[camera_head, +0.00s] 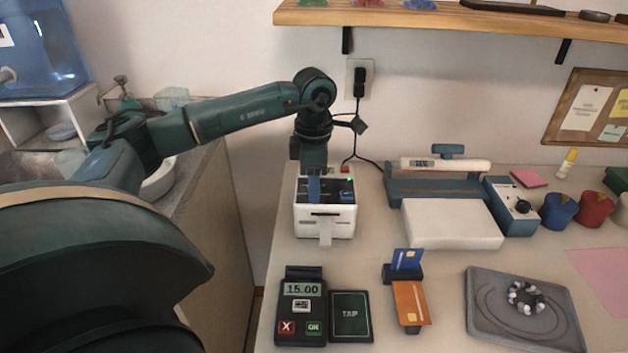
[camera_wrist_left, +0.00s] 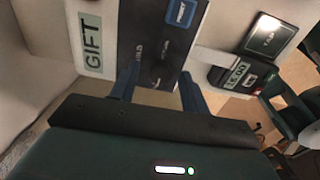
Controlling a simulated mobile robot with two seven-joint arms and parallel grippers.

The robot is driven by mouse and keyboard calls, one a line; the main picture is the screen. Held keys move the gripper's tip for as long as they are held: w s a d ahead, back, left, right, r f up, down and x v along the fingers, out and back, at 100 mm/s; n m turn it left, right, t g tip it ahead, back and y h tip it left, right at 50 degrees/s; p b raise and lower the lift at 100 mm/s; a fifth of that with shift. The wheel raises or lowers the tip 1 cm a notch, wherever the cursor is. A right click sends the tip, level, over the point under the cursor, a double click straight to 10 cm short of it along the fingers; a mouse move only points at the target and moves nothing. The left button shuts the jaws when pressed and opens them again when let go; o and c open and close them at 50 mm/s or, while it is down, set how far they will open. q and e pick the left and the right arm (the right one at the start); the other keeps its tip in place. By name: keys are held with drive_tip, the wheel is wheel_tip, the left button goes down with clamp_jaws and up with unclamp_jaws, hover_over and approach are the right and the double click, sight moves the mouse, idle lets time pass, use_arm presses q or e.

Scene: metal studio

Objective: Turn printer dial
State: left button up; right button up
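The printer (camera_head: 325,221) is a small white box with a dark top and a paper strip at its front, left of centre on the table in the head view. My left gripper (camera_head: 313,188) points down over its top from behind. I cannot make out the dial clearly. My right gripper is not in view.
A card terminal (camera_head: 301,306) and a TAP pad (camera_head: 350,316) lie in front of the printer. A card holder (camera_head: 402,272), a sealing device with a black knob (camera_head: 522,206) and a grey tray (camera_head: 485,320) stand to the right. A shelf (camera_head: 450,17) overhangs the back.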

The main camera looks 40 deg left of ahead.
use_arm(q)
wheel_tip(320, 180, up, 13)
drive_tip(key=p, duration=0.1)
idle(0.5)
idle(0.6)
